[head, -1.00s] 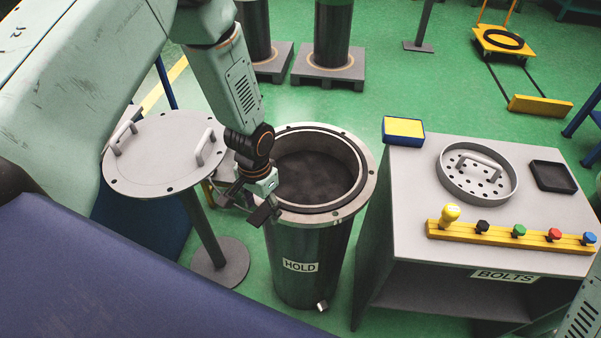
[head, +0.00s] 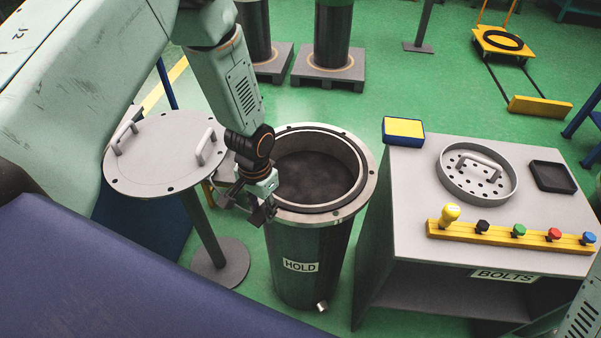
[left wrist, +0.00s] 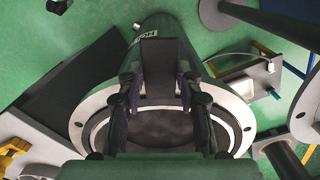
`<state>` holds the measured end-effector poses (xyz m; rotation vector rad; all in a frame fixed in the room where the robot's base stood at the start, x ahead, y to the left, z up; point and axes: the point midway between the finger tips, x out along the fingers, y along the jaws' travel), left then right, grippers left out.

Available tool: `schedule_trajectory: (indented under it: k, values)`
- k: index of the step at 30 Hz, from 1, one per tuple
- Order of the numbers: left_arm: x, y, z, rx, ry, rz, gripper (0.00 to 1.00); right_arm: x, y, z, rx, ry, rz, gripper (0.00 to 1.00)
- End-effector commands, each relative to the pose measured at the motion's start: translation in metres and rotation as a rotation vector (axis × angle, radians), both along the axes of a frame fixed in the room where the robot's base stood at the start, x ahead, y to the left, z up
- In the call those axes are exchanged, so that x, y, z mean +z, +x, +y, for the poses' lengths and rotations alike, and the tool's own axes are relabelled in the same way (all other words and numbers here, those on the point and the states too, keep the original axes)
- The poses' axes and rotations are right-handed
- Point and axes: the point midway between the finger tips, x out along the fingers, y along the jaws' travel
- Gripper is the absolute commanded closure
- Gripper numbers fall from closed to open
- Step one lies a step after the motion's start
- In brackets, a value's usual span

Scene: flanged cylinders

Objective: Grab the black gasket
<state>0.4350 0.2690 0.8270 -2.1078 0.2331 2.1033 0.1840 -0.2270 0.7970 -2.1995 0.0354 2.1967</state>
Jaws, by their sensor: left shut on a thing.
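The black gasket (head: 312,211) shows as a thin dark ring inside the steel flange of the cylinder labelled HOLD (head: 300,266). My right gripper is out of view.
A grey lid with two handles (head: 160,160) rests on a stand at left. A grey bench (head: 400,215) at right holds a perforated strainer (head: 478,195), a yellow bolt rack (head: 500,235) and a black tray (head: 553,177). A black ring (head: 503,39) lies on a yellow cart.

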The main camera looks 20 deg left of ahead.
Motion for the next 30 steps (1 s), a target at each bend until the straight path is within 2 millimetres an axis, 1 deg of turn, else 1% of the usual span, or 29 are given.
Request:
schedule_trajectory:
  k: [1, 4, 5, 19, 23, 30]
  values:
    - [0.0, 0.001, 0.0, 0.0, 0.0, -0.001, 0.9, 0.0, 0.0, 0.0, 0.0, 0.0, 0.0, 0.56]
    - [0.0, 0.001, 0.0, 0.0, 0.0, -0.002, 0.99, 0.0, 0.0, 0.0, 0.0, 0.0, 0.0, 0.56]
    - [0.0, 0.001, 0.0, 0.0, 0.0, -0.002, 1.0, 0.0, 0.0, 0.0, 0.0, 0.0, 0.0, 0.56]
    - [0.003, 0.002, 0.0, 0.0, 0.0, -0.005, 1.0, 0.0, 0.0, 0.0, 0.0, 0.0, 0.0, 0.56]
    - [0.019, 0.003, 0.0, 0.0, -0.001, -0.007, 1.0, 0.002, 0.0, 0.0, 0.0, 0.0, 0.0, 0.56]
    - [0.067, 0.002, 0.0, 0.001, -0.001, -0.007, 1.0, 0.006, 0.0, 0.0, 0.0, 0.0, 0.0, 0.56]
